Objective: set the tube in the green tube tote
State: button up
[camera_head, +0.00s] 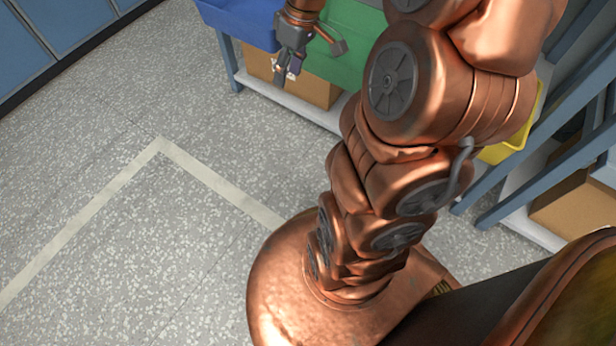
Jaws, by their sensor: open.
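The green tube tote (347,62) hangs at the front of the rack at the top of the view, partly hidden behind my arm. Its inside is out of view. My gripper (284,76) points down in front of the left end of the green tote and the right end of the blue tote. It is open. Small pale spots show at its fingertips, too small to make out. I cannot make out a tube anywhere in this view.
A blue tote (237,22) is left of the green one, and a yellow tote (507,148) shows right of my arm. Cardboard boxes (312,90) stand on the low shelf (262,86). Blue cabinets (62,32) line the upper left. The speckled floor (110,125) between is clear.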

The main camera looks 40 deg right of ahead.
jog(key=s+a+m+g+h, duration=0.1)
jog(key=s+a+g, duration=0.1)
jog(key=s+a, duration=0.5)
jog(key=s+a+m+g+h, duration=0.1)
jog(key=s+a, duration=0.5)
jog(key=s, duration=1)
jog(key=shift+s+a+f+m+g+h, duration=0.3)
jog(key=shift+a+f+m+g, duration=0.1)
jog(key=shift+m+g, duration=0.4)
